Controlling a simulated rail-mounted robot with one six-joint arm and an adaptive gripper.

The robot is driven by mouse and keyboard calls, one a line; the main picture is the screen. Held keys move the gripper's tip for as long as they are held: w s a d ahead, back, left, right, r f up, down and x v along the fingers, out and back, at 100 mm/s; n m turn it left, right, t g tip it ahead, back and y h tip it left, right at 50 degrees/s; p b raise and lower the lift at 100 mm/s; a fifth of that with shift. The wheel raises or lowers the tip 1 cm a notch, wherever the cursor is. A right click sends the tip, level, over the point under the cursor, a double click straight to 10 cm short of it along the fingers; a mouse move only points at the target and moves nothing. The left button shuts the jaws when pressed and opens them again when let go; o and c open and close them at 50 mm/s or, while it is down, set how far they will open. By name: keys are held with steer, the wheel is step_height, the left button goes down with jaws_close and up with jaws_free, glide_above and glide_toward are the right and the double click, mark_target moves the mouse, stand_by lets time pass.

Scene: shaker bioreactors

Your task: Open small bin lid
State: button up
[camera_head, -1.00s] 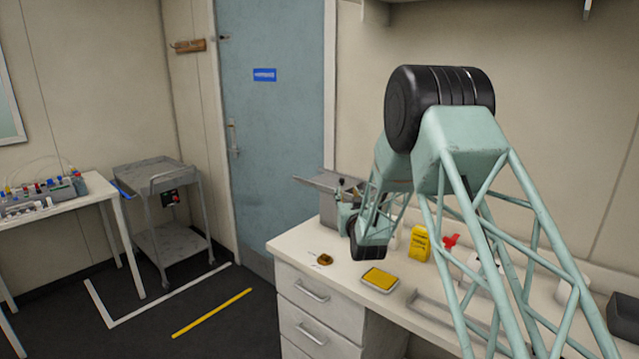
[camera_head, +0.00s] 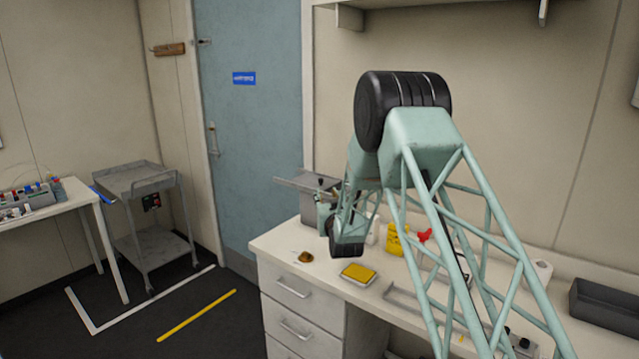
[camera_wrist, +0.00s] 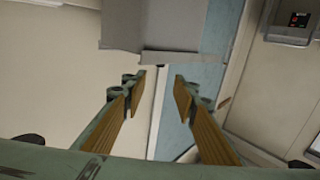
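A small grey bin (camera_head: 310,212) stands at the back left of the white counter, by the blue door. A flat grey plate, which looks like its lid (camera_head: 298,184), lies across its top and juts out to the left. My gripper (camera_head: 326,196) is beside the bin, partly hidden by my own arm. In the wrist view my gripper (camera_wrist: 159,82) is open, with two brown-padded fingers apart and nothing between them. A grey block (camera_wrist: 150,25), apparently the bin, fills the top of that view just beyond the fingertips. I cannot tell whether they touch it.
A yellow-topped tray (camera_head: 358,273), a small brown item (camera_head: 305,257), a yellow container (camera_head: 396,238) and a red item (camera_head: 424,235) are on the counter. A dark tray (camera_head: 608,303) lies farther right. A grey cart (camera_head: 150,185) stands left of the door, with open floor before it.

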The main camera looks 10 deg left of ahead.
mark_target(321, 180)
steer(key=shift+w, duration=0.2)
steer(key=shift+b+x, duration=0.4)
steer(key=shift+x, duration=6.35)
jaws_close()
